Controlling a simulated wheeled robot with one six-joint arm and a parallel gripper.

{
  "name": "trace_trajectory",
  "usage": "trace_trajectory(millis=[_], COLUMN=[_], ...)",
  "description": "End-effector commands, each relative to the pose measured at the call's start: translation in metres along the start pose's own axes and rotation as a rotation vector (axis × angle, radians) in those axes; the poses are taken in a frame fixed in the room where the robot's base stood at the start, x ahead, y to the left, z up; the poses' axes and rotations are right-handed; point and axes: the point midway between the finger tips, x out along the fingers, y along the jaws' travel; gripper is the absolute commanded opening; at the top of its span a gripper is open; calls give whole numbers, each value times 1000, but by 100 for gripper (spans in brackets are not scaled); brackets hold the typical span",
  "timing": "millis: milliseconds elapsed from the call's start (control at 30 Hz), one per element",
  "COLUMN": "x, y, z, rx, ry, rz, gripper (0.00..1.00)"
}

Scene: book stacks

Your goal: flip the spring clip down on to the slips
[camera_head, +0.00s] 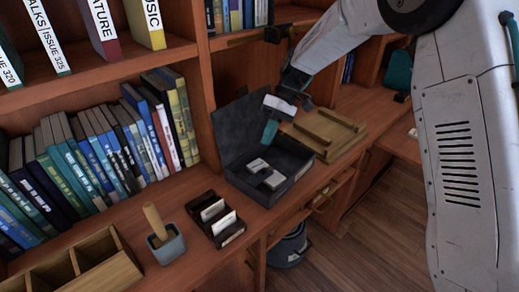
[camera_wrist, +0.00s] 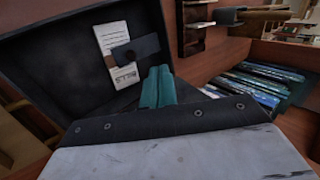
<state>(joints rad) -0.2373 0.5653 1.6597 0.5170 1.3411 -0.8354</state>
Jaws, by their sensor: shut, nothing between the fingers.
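An open dark box (camera_head: 285,190) stands on the wooden counter with its lid (camera_head: 240,126) raised at the back. Pale slips (camera_head: 258,165) lie inside it. In the wrist view, a white printed slip (camera_wrist: 115,42) shows against the dark box interior (camera_wrist: 50,60). A dark flat piece that looks like the spring clip (camera_wrist: 143,48) crosses the slip; I cannot tell whether it presses on it. My gripper (camera_head: 268,133) is over the box, with its teal fingers (camera_wrist: 158,86) shut and empty. They appear just beside the clip in the wrist view; contact is unclear.
A wooden tray (camera_head: 345,139) sits right of the box. A small card holder (camera_head: 226,236), a grey pot with a wooden handle (camera_head: 166,247) and a compartmented wooden box (camera_head: 112,270) stand to the left. Books (camera_head: 90,150) line the shelf behind. A bin (camera_head: 288,250) is on the floor.

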Motion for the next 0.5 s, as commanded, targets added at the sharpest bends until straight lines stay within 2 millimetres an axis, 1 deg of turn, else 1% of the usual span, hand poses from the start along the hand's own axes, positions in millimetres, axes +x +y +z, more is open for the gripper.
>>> trace_trajectory(millis=[33, 100, 200, 333, 500], x=[-10, -22, -34, -44, -48], y=[7, 15, 24, 31, 34], z=[0, 0, -1, -1, 0], rx=[0, 0, -1, -2, -2], ry=[3, 3, 2, 1, 0], rz=[2, 3, 2, 1, 1], gripper=[0, 0, 0, 0, 0])
